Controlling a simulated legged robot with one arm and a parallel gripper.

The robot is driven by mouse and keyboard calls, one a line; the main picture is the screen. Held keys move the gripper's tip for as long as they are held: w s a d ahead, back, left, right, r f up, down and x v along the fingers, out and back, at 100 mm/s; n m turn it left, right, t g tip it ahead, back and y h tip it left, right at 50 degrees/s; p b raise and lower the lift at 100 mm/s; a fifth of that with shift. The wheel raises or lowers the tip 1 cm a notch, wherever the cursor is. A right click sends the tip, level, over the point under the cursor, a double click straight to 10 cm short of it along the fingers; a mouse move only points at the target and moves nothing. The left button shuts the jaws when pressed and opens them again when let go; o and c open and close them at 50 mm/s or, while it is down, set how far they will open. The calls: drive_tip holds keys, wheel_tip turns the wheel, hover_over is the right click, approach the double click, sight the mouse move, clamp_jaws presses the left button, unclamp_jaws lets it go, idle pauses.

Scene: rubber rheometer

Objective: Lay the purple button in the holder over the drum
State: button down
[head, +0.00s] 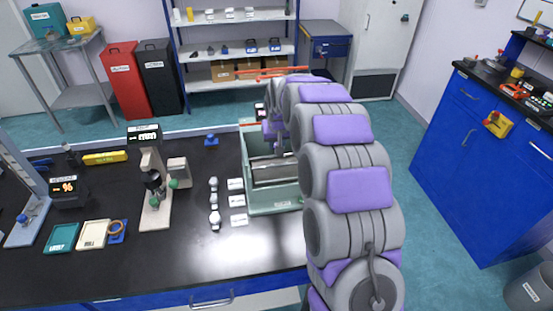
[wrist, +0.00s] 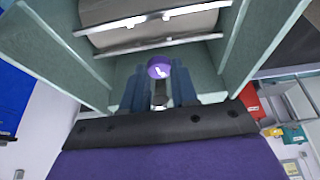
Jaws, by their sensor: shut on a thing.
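The purple button (wrist: 158,67), a small disc with a white mark, sits between the tips of my gripper's blue fingers (wrist: 159,80) in the wrist view. My gripper is shut on it. Ahead of it, at the top of the wrist view, is the grey drum (wrist: 150,27) with metal bars along it, between pale green side walls. In the head view the drum (head: 274,170) lies in an open green housing (head: 275,202). My arm covers the housing's right side and much of my gripper; the button is hidden there. I cannot make out the holder clearly.
White knob-like pieces (head: 214,200) and white labels (head: 238,202) stand left of the housing on the black bench (head: 180,260). A beige gauge stand (head: 155,190) is farther left. A small blue item (head: 211,140) sits behind. Front bench space is clear.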

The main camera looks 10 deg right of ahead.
drive_tip(key=shift+d+f, duration=0.1)
drive_tip(key=shift+f, duration=0.55)
drive_tip(key=shift+d+f, duration=0.4)
drive_tip(key=shift+d, duration=0.05)
wheel_tip(320, 180, down, 4)
drive_tip(key=shift+a+f+b, duration=0.1)
drive_tip(key=shift+f+b, duration=0.05)
drive_tip(key=shift+b, duration=0.4)
drive_tip(key=shift+a, duration=0.25)
drive_tip(key=c, duration=1.3)
unclamp_jaws()
drive_tip(key=o, duration=0.4)
drive_tip(key=shift+d, duration=0.3)
drive_tip(key=shift+o, duration=0.2)
drive_tip(key=shift+a, duration=0.1)
